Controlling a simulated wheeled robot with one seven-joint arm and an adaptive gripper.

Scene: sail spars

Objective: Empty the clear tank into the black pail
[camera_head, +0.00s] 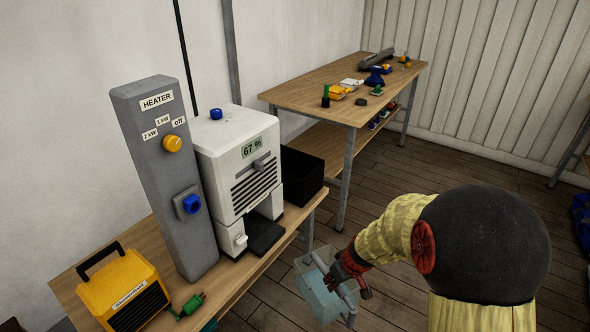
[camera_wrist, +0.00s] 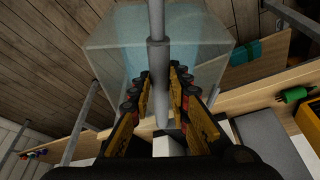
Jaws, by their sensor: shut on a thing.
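The clear tank (camera_head: 318,296) is a see-through box with pale blue water in it. It is in front of the near bench's right end, with floor visible around it. My gripper (camera_head: 345,276) is shut on the tank's grey bar handle; in the wrist view my gripper's fingers (camera_wrist: 161,95) lie on both sides of this bar, with the tank (camera_wrist: 115,30) beyond. A black, square-sided container (camera_head: 302,176), which looks like the black pail, stands at the bench's right end beside the white machine. Its inside is hard to see.
The white machine (camera_head: 238,150) reads 67 % and has a dark tray at its base. A grey heater post (camera_head: 165,190) and a yellow box (camera_head: 125,290) with a green plug (camera_head: 190,305) are to its left. A second bench (camera_head: 300,95) holds small items. Floor between benches is open.

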